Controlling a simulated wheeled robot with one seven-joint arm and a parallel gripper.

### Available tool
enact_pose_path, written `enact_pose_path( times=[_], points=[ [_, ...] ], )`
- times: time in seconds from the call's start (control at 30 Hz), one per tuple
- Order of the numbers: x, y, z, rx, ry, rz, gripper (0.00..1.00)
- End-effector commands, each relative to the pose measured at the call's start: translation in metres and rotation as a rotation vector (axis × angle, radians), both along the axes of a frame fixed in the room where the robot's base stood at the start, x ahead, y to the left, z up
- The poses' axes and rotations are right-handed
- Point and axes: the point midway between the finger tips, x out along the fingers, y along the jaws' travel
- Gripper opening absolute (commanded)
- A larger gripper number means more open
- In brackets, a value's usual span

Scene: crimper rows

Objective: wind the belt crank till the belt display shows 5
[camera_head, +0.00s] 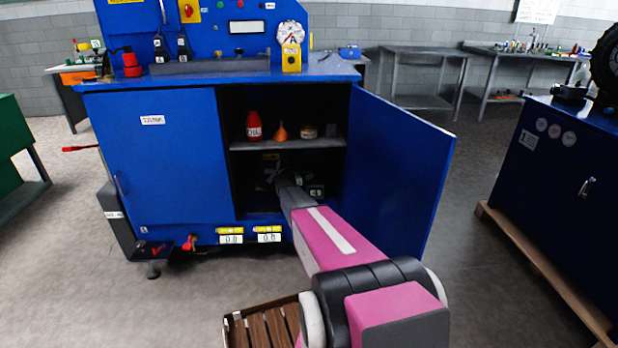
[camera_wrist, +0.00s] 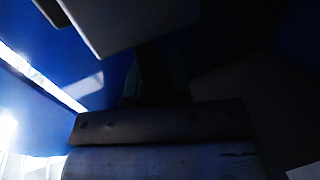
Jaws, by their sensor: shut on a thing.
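My arm reaches through the open right door of the blue cabinet (camera_head: 180,160) into its dark lower compartment. My gripper (camera_head: 275,178) is there, below the shelf, shut on a dark part that seems to be the belt crank (camera_head: 268,171); the grip itself is too dark to make out. Two small displays (camera_head: 230,238) and (camera_head: 268,237) with yellow labels sit on the cabinet's lower front edge. Both seem to read 0.0. The labels are too small to tell which is the belt display. The wrist view is mostly dark.
The shelf (camera_head: 290,144) above my gripper holds a red oil can (camera_head: 254,125), an orange funnel (camera_head: 280,131) and a small jar (camera_head: 308,131). The open blue door (camera_head: 390,165) stands right of my arm. A slatted wooden crate (camera_head: 262,325) shows at the bottom.

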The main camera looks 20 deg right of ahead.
Motion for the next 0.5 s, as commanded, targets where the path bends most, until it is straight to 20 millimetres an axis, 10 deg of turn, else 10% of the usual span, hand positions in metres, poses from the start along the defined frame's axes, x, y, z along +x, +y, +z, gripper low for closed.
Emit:
enact_pose_path(
  times=[0.5],
  points=[
    [0.0074, -0.0028, -0.0002, 0.0, 0.002, -0.224, 0.0]
  ],
)
